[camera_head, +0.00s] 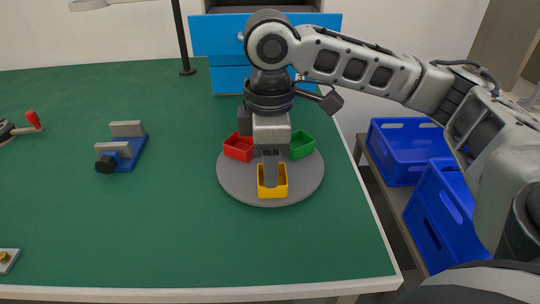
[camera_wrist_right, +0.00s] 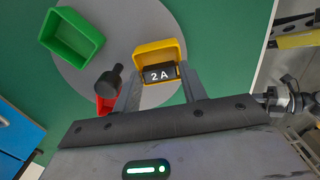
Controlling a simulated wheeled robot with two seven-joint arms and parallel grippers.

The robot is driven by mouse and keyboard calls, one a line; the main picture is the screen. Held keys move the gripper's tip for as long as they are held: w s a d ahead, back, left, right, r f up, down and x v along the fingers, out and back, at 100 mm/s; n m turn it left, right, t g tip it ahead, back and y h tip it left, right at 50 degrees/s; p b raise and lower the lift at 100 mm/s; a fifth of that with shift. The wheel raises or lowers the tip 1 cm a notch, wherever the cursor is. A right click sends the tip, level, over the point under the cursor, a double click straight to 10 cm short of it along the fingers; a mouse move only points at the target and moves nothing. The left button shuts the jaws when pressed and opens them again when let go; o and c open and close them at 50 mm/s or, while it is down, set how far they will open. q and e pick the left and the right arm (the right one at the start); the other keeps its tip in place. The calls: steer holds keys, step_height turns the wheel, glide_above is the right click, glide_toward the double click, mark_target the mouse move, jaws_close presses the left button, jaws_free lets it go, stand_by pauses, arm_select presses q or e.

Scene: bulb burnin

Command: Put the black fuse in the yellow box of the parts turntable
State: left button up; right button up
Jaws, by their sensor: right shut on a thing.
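The parts turntable (camera_head: 233,183) is a grey disc holding a yellow box (camera_head: 272,194), a red box (camera_head: 238,148) and a green box (camera_head: 302,146). My right gripper (camera_head: 270,183) points down at the yellow box, at the disc's near side. In the right wrist view, the black fuse (camera_wrist_right: 159,74), marked "2 A", is between the fingers of my right gripper, shut on it. The fuse overlaps the opening of the yellow box (camera_wrist_right: 153,50); its exact depth is unclear. The head view does not show the fuse clearly. My left gripper is out of view.
A black knob (camera_wrist_right: 109,81) stands on the turntable beside the fingers. A blue vise-like fixture (camera_head: 132,150) sits left on the green table (camera_head: 190,220). A blue drawer unit (camera_head: 222,45) stands behind. Blue crates (camera_head: 402,150) are off the table's right edge.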

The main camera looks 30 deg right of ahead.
steer(key=shift+s+f, duration=0.15)
steer(key=shift+f, duration=0.3)
steer(key=o, duration=1)
steer(key=shift+f, duration=0.1)
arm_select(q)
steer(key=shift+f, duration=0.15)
arm_select(e)
steer(key=shift+a, duration=0.1)
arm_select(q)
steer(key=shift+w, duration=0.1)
arm_select(e)
steer(key=shift+r+b, duration=0.35)
arm_select(q)
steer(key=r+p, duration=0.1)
steer(key=p, duration=0.3)
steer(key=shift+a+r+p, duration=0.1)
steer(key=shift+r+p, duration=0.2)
steer(key=shift+p, duration=0.05)
arm_select(e)
step_height(320, 180, up, 13)
steer(key=shift+f, duration=0.1)
